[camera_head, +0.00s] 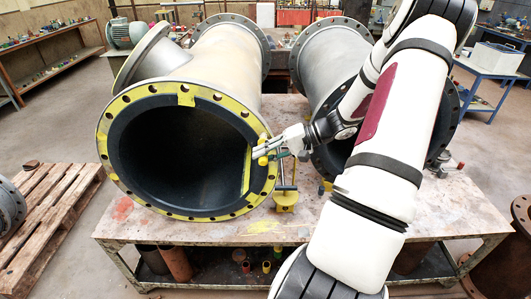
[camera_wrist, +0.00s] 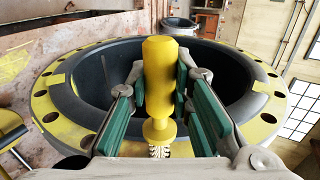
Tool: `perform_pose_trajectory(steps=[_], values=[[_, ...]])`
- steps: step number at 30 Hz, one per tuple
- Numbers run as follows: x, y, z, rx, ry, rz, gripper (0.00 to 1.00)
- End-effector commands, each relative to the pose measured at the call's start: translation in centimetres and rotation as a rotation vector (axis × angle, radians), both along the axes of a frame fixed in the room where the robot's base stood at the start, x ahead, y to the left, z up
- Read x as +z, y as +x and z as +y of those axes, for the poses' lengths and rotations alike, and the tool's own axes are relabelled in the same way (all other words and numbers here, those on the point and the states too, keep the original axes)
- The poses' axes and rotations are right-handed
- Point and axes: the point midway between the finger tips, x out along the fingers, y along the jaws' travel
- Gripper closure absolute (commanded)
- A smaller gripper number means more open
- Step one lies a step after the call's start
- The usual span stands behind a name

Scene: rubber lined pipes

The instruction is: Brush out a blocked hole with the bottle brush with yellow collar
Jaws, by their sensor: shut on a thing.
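My gripper (camera_head: 272,150) is at the right side of the left pipe's flange. In the wrist view my gripper (camera_wrist: 160,95) is shut, its green pads on either side of the bottle brush's yellow body (camera_wrist: 160,70). White bristles (camera_wrist: 159,151) show below a narrower yellow neck. The left pipe has a yellow flange (camera_head: 112,178) with bolt holes around a black rubber lining (camera_head: 135,190). The flange also shows in the wrist view (camera_wrist: 48,78). I cannot tell which hole is blocked, nor whether the bristles are inside one.
A second grey pipe (camera_head: 325,55) stands to the right, partly behind my arm. Both rest on a worn workbench (camera_head: 170,224). A yellow-based clamp-like item (camera_head: 286,200) stands by the flange. A wooden pallet (camera_head: 45,215) lies at left. Cans and pipe pieces sit under the bench.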

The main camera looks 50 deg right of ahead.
Motion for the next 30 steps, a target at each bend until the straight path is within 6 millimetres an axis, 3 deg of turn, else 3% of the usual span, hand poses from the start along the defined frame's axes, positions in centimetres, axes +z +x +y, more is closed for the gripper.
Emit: perform_pose_trajectory(steps=[30], values=[[0.1,-4.3,4.9,0.001,0.001,0.000,1.00]])
